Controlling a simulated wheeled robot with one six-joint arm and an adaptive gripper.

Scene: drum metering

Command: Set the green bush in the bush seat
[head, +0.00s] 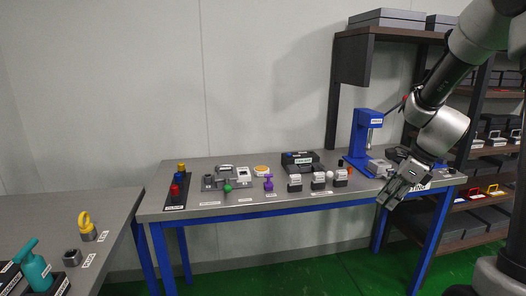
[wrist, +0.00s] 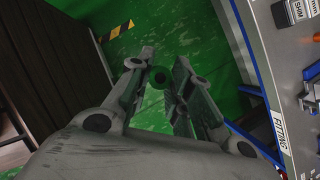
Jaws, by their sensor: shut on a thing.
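My gripper (head: 386,205) hangs in front of the bench's right front edge, pointing down over the green floor. In the wrist view its fingers (wrist: 162,66) are closed on the green bush (wrist: 158,77), a small ring with a dark hole. The bush sits between the fingertips and does not show in the head view. I cannot tell for sure which part is the bush seat. A blue press (head: 361,135) stands on the bench with a grey block (head: 378,166) at its foot.
The bench (head: 290,203) holds a grey fixture (head: 226,178), a purple piece (head: 268,184) and several small blocks. A "FITTING" label (wrist: 278,130) is on the bench edge. A dark shelf rack (head: 480,210) stands close right. The floor (head: 300,265) in front is clear.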

